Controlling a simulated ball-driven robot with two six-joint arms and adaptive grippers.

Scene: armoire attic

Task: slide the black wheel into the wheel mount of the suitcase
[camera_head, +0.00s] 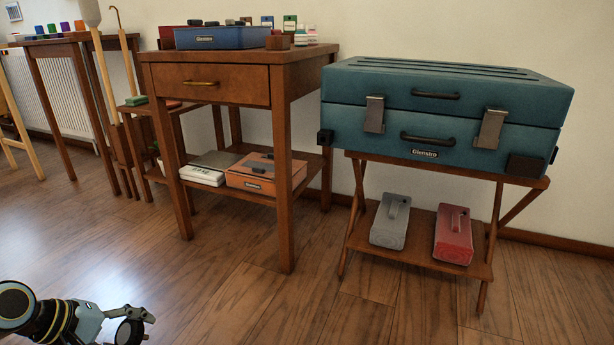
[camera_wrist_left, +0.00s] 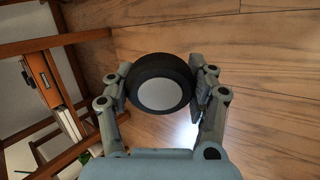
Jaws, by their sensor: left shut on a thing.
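The teal suitcase (camera_head: 445,115) lies closed on a wooden folding stand at the right of the head view. The black wheel (camera_wrist_left: 160,88) has a pale round hub. My left gripper (camera_wrist_left: 163,80) is shut on the wheel, with a finger on each side. In the head view the left gripper (camera_head: 132,322) is low at the bottom left, over the floor and far from the suitcase. My right gripper is not in view.
A wooden side table (camera_head: 290,60) with a drawer stands left of the suitcase, holding a blue toolbox (camera_head: 222,38) and small boxes. An orange case (camera_head: 262,174) lies on its lower shelf. A grey box (camera_head: 391,222) and a red box (camera_head: 453,234) sit on the stand's shelf (camera_head: 420,250). The floor in front is clear.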

